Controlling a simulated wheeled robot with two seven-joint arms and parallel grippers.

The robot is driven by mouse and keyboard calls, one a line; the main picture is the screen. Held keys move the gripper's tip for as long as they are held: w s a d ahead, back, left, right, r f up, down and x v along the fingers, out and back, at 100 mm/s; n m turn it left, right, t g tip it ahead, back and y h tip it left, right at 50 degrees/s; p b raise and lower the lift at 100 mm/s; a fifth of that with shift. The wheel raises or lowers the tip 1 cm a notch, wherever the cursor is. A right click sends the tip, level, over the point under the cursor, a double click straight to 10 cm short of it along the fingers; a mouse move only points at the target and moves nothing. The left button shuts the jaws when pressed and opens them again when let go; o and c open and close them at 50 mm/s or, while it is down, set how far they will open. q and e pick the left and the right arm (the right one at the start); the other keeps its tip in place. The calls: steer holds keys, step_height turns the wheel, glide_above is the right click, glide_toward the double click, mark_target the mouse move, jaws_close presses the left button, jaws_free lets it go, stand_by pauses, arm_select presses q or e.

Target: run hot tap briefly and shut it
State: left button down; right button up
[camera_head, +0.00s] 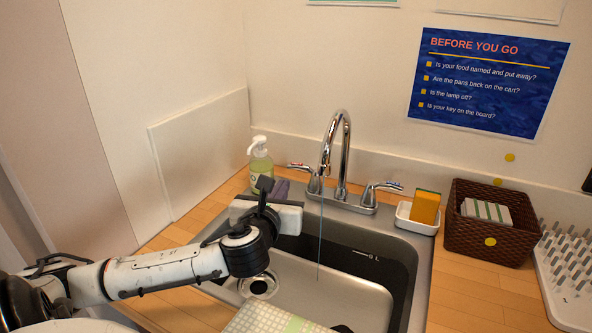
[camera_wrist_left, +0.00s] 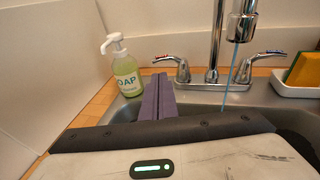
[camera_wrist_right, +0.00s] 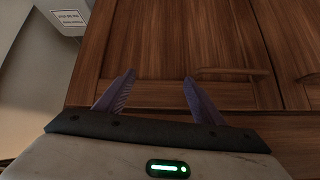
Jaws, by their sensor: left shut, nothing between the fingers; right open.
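The chrome tap (camera_head: 340,150) stands at the back of the steel sink, and a thin bluish stream (camera_head: 320,235) falls from its spout. The hot handle (camera_head: 299,167), marked red, is on the left and points left; it also shows in the left wrist view (camera_wrist_left: 168,58). The cold handle (camera_head: 385,187), marked blue, points right. My left gripper (camera_head: 281,186) is shut and empty, its purple fingers just left of the hot handle; in the left wrist view (camera_wrist_left: 160,80) they appear below the handle, and contact cannot be told. My right gripper (camera_wrist_right: 158,75) is open and empty before wooden cabinet doors.
A soap bottle (camera_head: 261,160) stands left of the tap. A sponge (camera_head: 425,206) in a white dish (camera_head: 415,226), a brown basket (camera_head: 490,245) and a drying rack (camera_head: 565,280) stand right. A patterned cloth (camera_head: 265,318) lies at the sink's front.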

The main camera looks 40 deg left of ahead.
mark_target(295, 169)
arm_select(q)
steer(key=x, duration=1.1)
steer(key=shift+f, duration=0.15)
arm_select(e)
steer(key=shift+w+r, duration=0.5)
arm_select(q)
steer(key=shift+a, duration=0.1)
